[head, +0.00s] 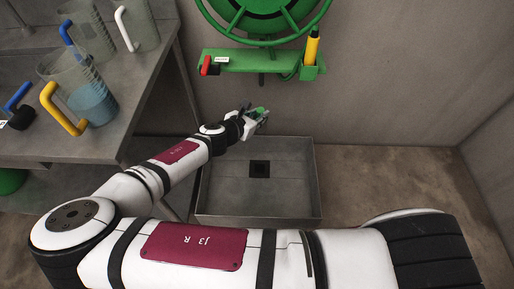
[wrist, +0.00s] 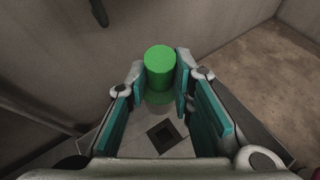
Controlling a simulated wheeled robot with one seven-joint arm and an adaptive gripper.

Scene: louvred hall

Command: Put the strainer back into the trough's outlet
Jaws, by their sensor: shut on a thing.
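My gripper (head: 256,117) reaches out over the back left part of the trough and is shut on a green strainer. In the wrist view the strainer (wrist: 159,68) is a green cylinder with a wider green rim below, between the teal pads of my gripper (wrist: 162,80). The grey trough (head: 216,198) stands on the floor. Its outlet (head: 259,169) is a dark square in the trough floor. In the wrist view the outlet (wrist: 161,134) lies below the strainer, which is apart from it.
A green shelf (head: 245,62) on the wall holds a yellow-and-black tool (head: 312,46) and a red-handled item (head: 207,66). A green wheel (head: 266,14) is above it. A grey table (head: 100,139) with several jugs, one holding blue liquid (head: 93,105), stands at left. The floor right of the trough is clear.

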